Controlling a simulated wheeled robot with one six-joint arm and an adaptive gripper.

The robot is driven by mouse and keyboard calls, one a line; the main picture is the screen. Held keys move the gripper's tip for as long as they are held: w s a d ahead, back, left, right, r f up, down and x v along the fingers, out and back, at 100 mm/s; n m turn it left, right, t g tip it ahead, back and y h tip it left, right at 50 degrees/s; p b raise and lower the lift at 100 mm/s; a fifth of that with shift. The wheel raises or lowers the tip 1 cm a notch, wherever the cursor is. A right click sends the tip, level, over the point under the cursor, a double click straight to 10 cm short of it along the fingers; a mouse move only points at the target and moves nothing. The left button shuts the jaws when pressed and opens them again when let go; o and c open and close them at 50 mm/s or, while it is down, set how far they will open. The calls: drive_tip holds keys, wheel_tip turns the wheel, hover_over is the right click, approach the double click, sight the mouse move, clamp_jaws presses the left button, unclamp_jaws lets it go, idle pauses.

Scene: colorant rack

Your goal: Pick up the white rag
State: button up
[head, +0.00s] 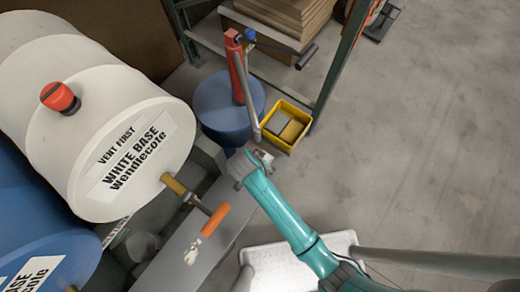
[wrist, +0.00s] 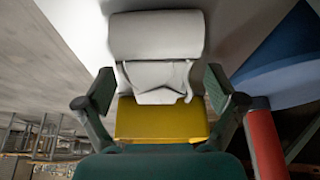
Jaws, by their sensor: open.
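In the wrist view, my gripper (wrist: 160,92) is open, with one finger on each side of a pale, creased cloth-like piece (wrist: 158,78), which looks like the white rag. I cannot tell whether the fingers touch it. A smooth, pale, rounded shape (wrist: 155,35) sits just above it. A yellow surface (wrist: 160,122) lies below it, between the fingers. In the head view, my gripper (head: 255,160) is near the blue drum and the yellow bin (head: 288,125). The rag is not clearly visible there.
A blue drum (head: 222,105) with a red pump (head: 238,70) stands beside the bin; the red pump part (wrist: 265,145) shows in the wrist view. A white drum (head: 110,130) with an orange-handled tap (head: 215,222) is at the left. Grey floor (head: 430,150) is clear at the right.

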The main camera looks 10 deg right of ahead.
idle(0.3)
drive_tip(key=c, duration=1.1)
drive_tip(key=shift+c, duration=0.2)
drive_tip(key=shift+r, duration=0.4)
wheel_tip(320, 180, up, 4)
drive_tip(key=shift+f, duration=0.25)
drive_tip(key=s+a, duration=0.1)
drive_tip(key=s, duration=1.7)
drive_tip(key=shift+a+f, duration=0.2)
drive_tip(key=shift+a, duration=0.15)
